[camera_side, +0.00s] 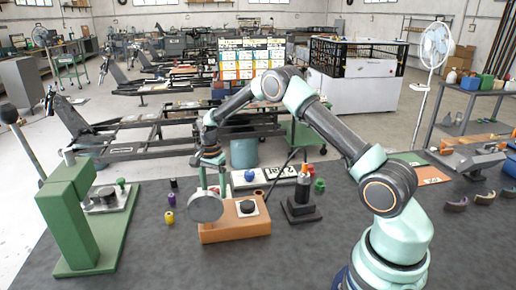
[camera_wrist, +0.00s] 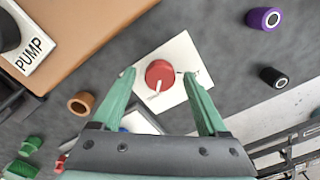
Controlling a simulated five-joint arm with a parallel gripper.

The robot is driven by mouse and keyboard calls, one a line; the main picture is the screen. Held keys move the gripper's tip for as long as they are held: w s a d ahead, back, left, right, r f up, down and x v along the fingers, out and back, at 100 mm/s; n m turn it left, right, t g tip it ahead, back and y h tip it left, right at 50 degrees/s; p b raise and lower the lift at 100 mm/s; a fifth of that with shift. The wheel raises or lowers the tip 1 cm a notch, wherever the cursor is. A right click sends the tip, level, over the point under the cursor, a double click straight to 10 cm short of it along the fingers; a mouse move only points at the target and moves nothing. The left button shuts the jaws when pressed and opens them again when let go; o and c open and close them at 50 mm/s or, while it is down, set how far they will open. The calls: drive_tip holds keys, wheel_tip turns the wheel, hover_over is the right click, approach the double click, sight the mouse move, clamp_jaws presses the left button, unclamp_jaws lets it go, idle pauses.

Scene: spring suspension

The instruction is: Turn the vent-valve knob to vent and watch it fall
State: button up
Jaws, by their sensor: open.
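In the wrist view a round red knob (camera_wrist: 160,73) with a white pointer sits on a white plate (camera_wrist: 182,48). The pointer is toward the lower edge of the picture. My gripper (camera_wrist: 159,76) is open, with one green finger on each side of the knob. I cannot tell whether either finger touches it. In the side view my gripper (camera_side: 212,185) points down behind a grey disc. The red knob cannot be made out there.
An orange block (camera_side: 235,232) with a black knob (camera_side: 247,207) stands close by; its label reads PUMP in the wrist view. The grey disc (camera_side: 206,208) stands beside it. Purple (camera_wrist: 263,18), black (camera_wrist: 272,77) and brown (camera_wrist: 82,103) bushings lie around. A green press (camera_side: 78,220) is at left.

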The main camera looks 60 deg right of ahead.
clamp_jaws()
drive_tip(key=shift+n, duration=0.4)
drive_tip(key=n, duration=1.2)
drive_tip(key=shift+n, duration=2.5)
